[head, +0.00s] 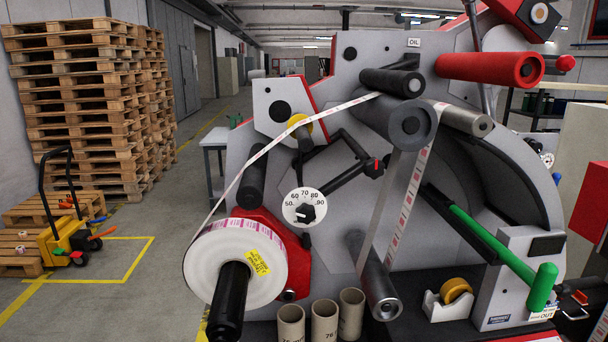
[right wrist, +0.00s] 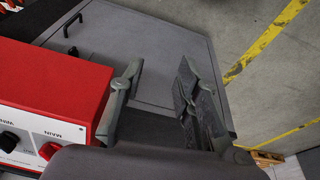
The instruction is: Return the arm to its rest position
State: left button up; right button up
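My right gripper (right wrist: 160,72) shows in the right wrist view with its two fingers apart and nothing between them. Behind the fingers is a grey panel (right wrist: 150,40) with a small black handle. A red control box (right wrist: 50,85) stands close to the left finger; I cannot tell whether they touch. Neither gripper shows in the head view, and my left gripper is in no view. The label rewinder (head: 350,80) fills the middle and right of the head view.
A large label roll (head: 215,268) sits on a black spindle, its web running up over rollers. Cardboard cores (head: 324,320), a tape dispenser (head: 450,300) and a green-handled lever (head: 490,240) are at the front. Pallets (head: 80,100) and a yellow pallet truck (head: 65,238) stand left; open floor lies between.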

jog(key=s+d+f+g+b, duration=0.1)
jog(key=s+f+b, duration=0.3)
jog(key=f, duration=1.2)
jog(key=s+f+b, duration=0.1)
jog(key=s+f, duration=0.6)
jog(key=f, duration=0.8)
jog(key=s+d+f+g+b, duration=0.1)
jog(key=s+d+f+b, duration=0.1)
jog(key=s+f, duration=0.5)
jog(key=shift+s+f, duration=0.4)
jog(key=shift+s, duration=0.65)
jog(key=shift+d, duration=0.1)
